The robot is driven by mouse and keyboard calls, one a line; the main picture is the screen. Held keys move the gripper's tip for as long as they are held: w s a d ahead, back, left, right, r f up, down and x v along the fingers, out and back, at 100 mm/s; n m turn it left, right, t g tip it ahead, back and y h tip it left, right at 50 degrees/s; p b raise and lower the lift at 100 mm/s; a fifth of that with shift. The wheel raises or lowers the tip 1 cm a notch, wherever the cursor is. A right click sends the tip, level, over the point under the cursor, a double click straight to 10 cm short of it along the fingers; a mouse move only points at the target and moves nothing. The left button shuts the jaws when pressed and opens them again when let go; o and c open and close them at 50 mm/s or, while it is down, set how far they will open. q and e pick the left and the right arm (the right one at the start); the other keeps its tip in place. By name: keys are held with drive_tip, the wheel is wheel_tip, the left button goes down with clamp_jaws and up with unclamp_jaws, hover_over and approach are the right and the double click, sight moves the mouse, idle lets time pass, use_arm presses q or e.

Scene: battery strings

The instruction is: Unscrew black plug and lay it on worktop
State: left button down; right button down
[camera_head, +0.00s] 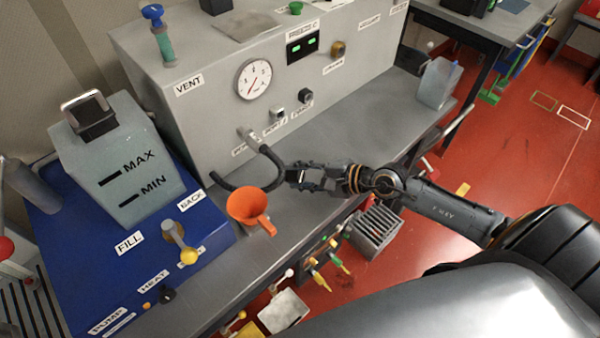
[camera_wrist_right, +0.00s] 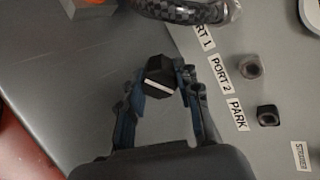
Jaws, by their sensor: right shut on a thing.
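A black plug (camera_wrist_right: 158,76) with a pale stripe on it shows in the right wrist view. It sits between the fingertips of my right gripper (camera_wrist_right: 160,88), which is shut on it. The plug is held apart from the ports. In the head view my right gripper (camera_head: 303,176) is over the grey worktop (camera_head: 345,148), in front of the machine's ports; the plug is hard to make out there. A light fitting at PORT 2 (camera_head: 277,112) and a dark fitting at PARK (camera_head: 305,96) are on the panel. My left gripper is not in view.
A black hose (camera_head: 272,155) curves from PORT 1 over the worktop, close to my gripper. An orange funnel (camera_head: 248,204) stands left of it. A blue unit (camera_head: 110,235) with a translucent tank is at the left. The worktop is clear on the right, up to a translucent container (camera_head: 438,82).

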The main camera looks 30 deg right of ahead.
drive_tip(key=shift+d+f+b, duration=0.1)
drive_tip(key=shift+f+b, duration=0.25)
drive_tip(key=shift+f, duration=0.4)
drive_tip(key=shift+s+f+b, duration=0.1)
drive_tip(key=shift+f+b, duration=0.4)
drive_tip(key=shift+b, duration=0.05)
drive_tip(key=c, duration=0.9)
unclamp_jaws()
drive_tip(key=shift+f, duration=0.1)
drive_tip(key=shift+o, duration=0.2)
drive_tip(key=v, duration=1.2)
drive_tip(key=shift+r, duration=0.2)
